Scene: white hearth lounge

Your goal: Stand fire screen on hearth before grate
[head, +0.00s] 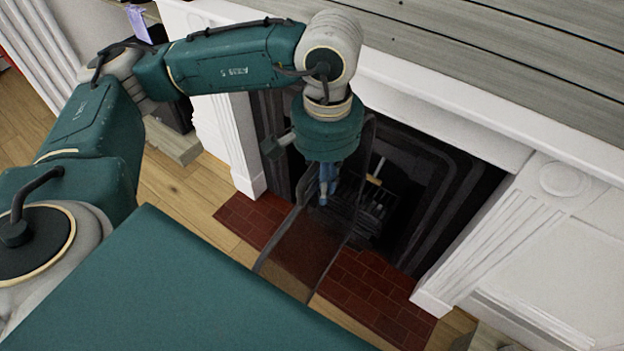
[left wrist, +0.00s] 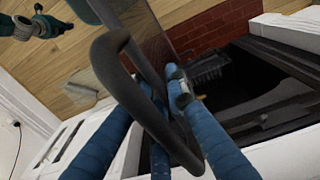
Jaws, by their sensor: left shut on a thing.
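The fire screen (head: 305,245) is a dark-framed, see-through panel. It slants over the brick hearth (head: 378,300) in front of the black grate (head: 375,208). My left gripper (head: 326,192) is shut on the screen. In the left wrist view my left gripper's blue fingers (left wrist: 165,85) are around the dark looped frame of the screen (left wrist: 117,78). Whether the screen's lower edge touches the hearth is hard to tell. A small teal part of my right arm (left wrist: 45,23) seems to show over the floor; its jaws are too small to read.
White fluted pilasters (head: 495,235) flank the fireplace opening, under a white mantel (head: 450,108). The hearth's right part is bare brick. Wooden floor (head: 180,190) lies left of the hearth. A grey object (left wrist: 85,90) lies on the floor in the left wrist view.

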